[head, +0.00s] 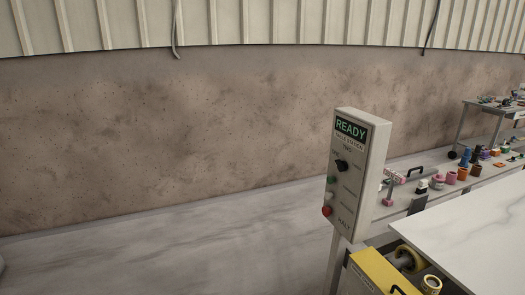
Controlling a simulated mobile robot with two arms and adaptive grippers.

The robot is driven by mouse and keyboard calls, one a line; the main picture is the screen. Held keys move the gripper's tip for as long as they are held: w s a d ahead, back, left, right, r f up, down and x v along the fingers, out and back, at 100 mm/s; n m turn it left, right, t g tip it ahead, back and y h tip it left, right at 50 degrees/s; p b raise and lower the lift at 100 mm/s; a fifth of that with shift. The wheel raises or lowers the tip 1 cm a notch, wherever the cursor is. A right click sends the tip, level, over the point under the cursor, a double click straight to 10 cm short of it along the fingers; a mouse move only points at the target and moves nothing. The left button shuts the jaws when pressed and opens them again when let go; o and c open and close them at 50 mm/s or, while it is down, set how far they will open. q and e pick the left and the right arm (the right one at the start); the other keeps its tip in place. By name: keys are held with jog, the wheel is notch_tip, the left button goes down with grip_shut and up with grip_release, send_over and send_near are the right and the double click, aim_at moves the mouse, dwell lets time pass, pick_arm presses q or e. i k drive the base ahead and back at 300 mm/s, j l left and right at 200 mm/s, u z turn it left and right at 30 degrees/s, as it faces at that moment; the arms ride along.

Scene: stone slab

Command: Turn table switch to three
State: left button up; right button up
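A pale grey control box (355,175) stands on a post right of centre in the head view. Its front has a lit display (351,128) reading READY and a label under it. A black rotary switch (342,166) sits below the word TWO; its pointer seems to lean toward the upper left, but is too small to read surely. Below are a green button (331,181), a white button (329,196) and a red button (327,211) near the word HALT. Neither of my grippers is in view.
A white slab table (475,230) fills the lower right, with a yellow box (382,272) and a roller below its edge. Benches with small coloured items (463,174) stand behind. A stone wall (150,130) runs along the back. The floor (170,255) left of the box is clear.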

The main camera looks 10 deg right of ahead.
aim_at(342, 166)
jog(key=i+j+u, duration=0.1)
jog(key=i, duration=0.55)
jog(key=i+j+u, duration=0.1)
jog(key=i, duration=0.6)
jog(key=i+z, duration=0.4)
jog(key=i+j+z, duration=0.15)
jog(key=z, duration=0.25)
jog(key=i+j+z, duration=0.25)
jog(key=z, duration=0.2)
